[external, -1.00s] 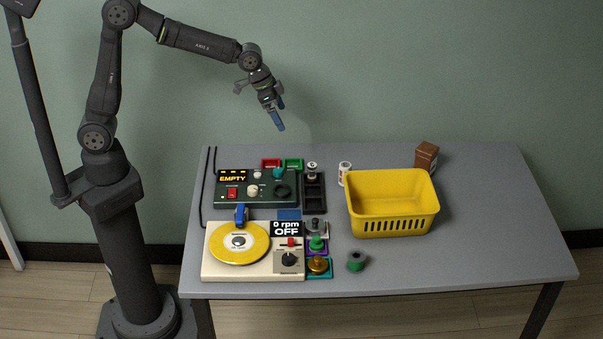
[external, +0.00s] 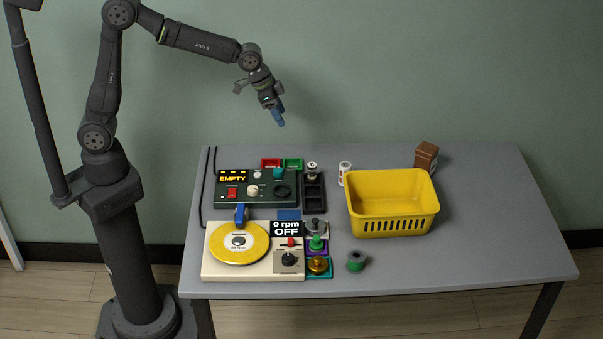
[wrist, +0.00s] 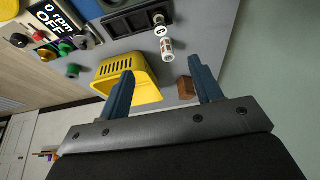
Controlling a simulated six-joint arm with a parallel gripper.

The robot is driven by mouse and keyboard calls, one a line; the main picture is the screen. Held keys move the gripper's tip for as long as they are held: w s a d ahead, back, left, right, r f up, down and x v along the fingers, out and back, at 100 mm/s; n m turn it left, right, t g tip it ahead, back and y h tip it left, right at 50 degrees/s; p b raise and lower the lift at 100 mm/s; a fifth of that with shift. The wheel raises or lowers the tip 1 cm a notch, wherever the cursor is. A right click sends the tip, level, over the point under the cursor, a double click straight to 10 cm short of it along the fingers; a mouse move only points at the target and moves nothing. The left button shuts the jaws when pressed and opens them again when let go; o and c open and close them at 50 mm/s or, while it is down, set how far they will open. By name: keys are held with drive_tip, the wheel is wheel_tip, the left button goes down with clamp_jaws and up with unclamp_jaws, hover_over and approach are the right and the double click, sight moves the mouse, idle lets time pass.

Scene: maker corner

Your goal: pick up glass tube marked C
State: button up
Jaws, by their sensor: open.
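I cannot make out a glass tube marked C in either view. A small white cylinder with a brown-red label (external: 345,173) stands on the table left of the yellow basket; it also shows in the wrist view (wrist: 166,47), with a dark mark on its top too small to read. A small pale, metal-looking piece (external: 312,169) stands at the back end of a black rack (external: 322,193). My gripper (external: 280,119) is high above the back edge of the table, apart from everything. In the wrist view its blue fingers (wrist: 161,68) are spread, with nothing held.
A yellow basket (external: 392,227) stands mid-table, with a brown box (external: 426,157) behind it. A dark control unit reading EMPTY (external: 233,179) and a cream turntable unit (external: 222,269) fill the left. A green spool (external: 356,261) lies in front. The table's right side is clear.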

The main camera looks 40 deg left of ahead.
drive_tip(key=m+h, duration=0.3)
drive_tip(key=m, duration=0.1)
approach(310, 165)
drive_tip(key=shift+g, duration=0.4)
drive_tip(key=x, duration=1.2)
drive_tip(key=shift+w+d+f, duration=0.1)
drive_tip(key=shift+w+f, duration=0.2)
drive_tip(key=shift+w, duration=0.15)
drive_tip(key=c, duration=1)
